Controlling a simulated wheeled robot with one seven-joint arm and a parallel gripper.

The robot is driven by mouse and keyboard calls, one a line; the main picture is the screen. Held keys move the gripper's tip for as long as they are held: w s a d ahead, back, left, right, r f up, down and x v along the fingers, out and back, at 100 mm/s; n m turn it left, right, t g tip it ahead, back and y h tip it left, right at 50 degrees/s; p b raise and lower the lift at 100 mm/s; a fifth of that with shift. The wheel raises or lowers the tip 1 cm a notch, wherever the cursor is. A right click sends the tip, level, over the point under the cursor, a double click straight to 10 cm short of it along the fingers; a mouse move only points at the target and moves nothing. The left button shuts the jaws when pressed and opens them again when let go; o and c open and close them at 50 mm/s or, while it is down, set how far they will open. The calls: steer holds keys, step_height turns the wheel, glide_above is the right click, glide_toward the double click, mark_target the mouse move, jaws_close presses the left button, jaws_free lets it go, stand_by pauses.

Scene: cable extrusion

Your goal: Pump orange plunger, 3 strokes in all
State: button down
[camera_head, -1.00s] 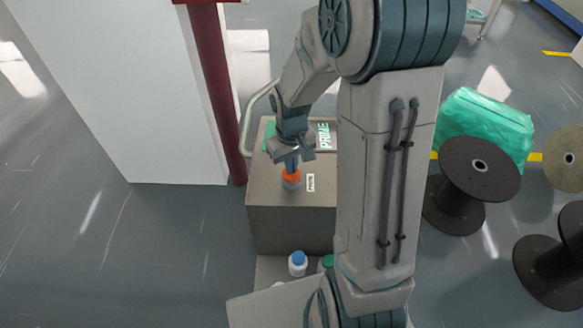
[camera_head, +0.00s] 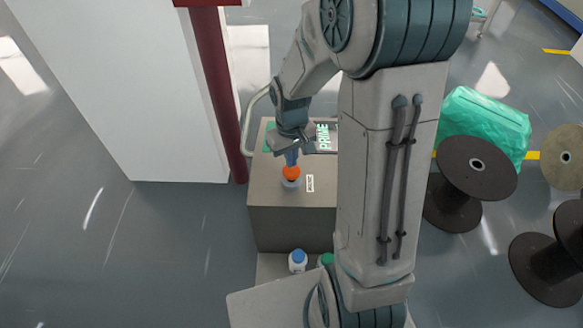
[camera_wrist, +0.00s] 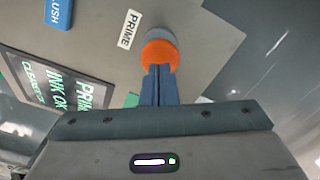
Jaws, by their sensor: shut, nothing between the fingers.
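The orange plunger (camera_head: 291,171) stands upright in a grey collar on top of a grey cabinet (camera_head: 290,218), beside a small PRIME label (camera_head: 310,183). In the wrist view the plunger (camera_wrist: 160,54) shows as an orange cap with its grey collar behind it. My gripper (camera_head: 292,163) is shut and empty, pointing down over the plunger. In the wrist view its closed fingertips (camera_wrist: 159,68) are at the orange cap, overlapping its near edge. I cannot tell for sure whether they press on it.
A dark screen with green text (camera_wrist: 60,88) and a blue label (camera_wrist: 59,12) are on the cabinet top. A white bottle with a blue cap (camera_head: 298,262) stands in front. A dark red post (camera_head: 220,95) rises at the left. Cable spools (camera_head: 470,170) and a green-wrapped bundle (camera_head: 485,122) stand at the right.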

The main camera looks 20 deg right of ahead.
steer(key=shift+f, duration=0.1)
stand_by(0.3)
steer(key=shift+f+b, duration=1.4)
steer(key=shift+f, duration=0.3)
steer(key=shift+r, duration=0.1)
steer(key=shift+r+p, duration=1.45)
steer(key=shift+r, duration=0.25)
step_height(320, 180, up, 5)
steer(key=p, duration=0.4)
steer(key=shift+r, duration=0.2)
steer(key=shift+r+p, duration=0.35)
steer(key=shift+p, duration=0.05)
